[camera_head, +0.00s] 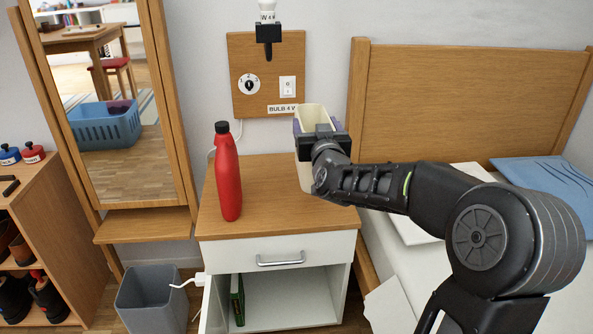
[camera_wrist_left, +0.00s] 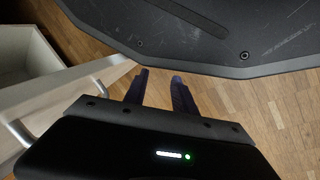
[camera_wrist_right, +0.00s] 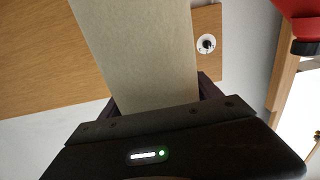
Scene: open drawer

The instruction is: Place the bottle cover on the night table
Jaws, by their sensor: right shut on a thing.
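The bottle cover (camera_head: 304,174) is a tall cream sleeve, upright in the head view, at the right rear part of the night table (camera_head: 265,211). My right gripper (camera_head: 318,130) is shut on its upper part. The cover (camera_wrist_right: 140,50) also fills the middle of the right wrist view, between the fingers. I cannot tell whether its lower end touches the wooden top. A red bottle (camera_head: 228,177) with a black cap stands upright left of it, apart from it. My left gripper (camera_wrist_left: 160,90) is open and empty over the floor, outside the head view.
Below the table's shut drawer is an open compartment with a green book (camera_head: 237,299). A grey bin (camera_head: 151,300) stands left of the table, the bed (camera_head: 462,100) right. A switch panel (camera_head: 265,75) hangs behind. The table's front middle top is clear.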

